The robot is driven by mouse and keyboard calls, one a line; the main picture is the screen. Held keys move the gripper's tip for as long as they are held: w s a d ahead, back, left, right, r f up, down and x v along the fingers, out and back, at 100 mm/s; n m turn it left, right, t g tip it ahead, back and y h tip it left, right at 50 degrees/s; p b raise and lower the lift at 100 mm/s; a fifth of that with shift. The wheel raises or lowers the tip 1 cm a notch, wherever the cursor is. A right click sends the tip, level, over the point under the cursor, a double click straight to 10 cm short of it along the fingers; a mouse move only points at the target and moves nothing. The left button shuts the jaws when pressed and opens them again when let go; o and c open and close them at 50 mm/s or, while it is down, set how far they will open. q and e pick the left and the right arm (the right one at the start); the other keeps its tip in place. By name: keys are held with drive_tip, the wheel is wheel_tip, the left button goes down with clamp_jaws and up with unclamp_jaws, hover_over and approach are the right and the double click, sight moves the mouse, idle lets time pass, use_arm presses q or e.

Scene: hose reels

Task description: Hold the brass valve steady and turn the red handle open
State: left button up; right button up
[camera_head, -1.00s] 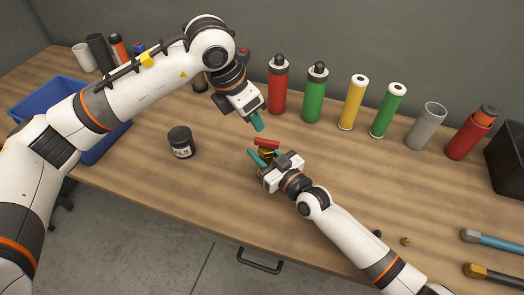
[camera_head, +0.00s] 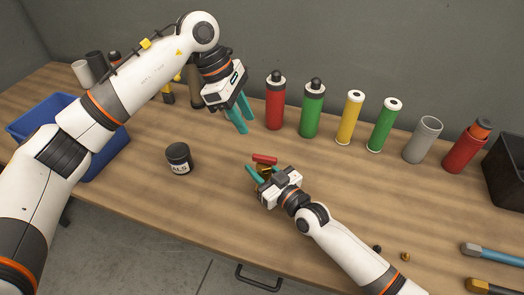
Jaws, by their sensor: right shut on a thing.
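The brass valve (camera_head: 263,172) stands on the workbench in the middle, mostly hidden by my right gripper. Its red handle (camera_head: 265,159) shows on top, lying roughly left to right. My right gripper (camera_head: 258,174) is shut on the brass valve from the front right, with teal fingers beside its body. My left gripper (camera_head: 241,116) is above and to the left of the valve, clear of the red handle. Its teal fingers point down and are spread apart, with nothing between them.
A dark labelled jar (camera_head: 179,158) stands left of the valve. A blue bin (camera_head: 45,121) is at the far left. Red (camera_head: 275,103), green (camera_head: 311,110) and yellow (camera_head: 349,119) cylinders stand along the back, with more to the right. Hammer-like tools (camera_head: 490,254) lie at the right edge.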

sight(264, 156)
use_arm(q)
drive_tip(key=x, duration=1.1)
drive_tip(key=shift+f, duration=0.2)
clamp_jaws()
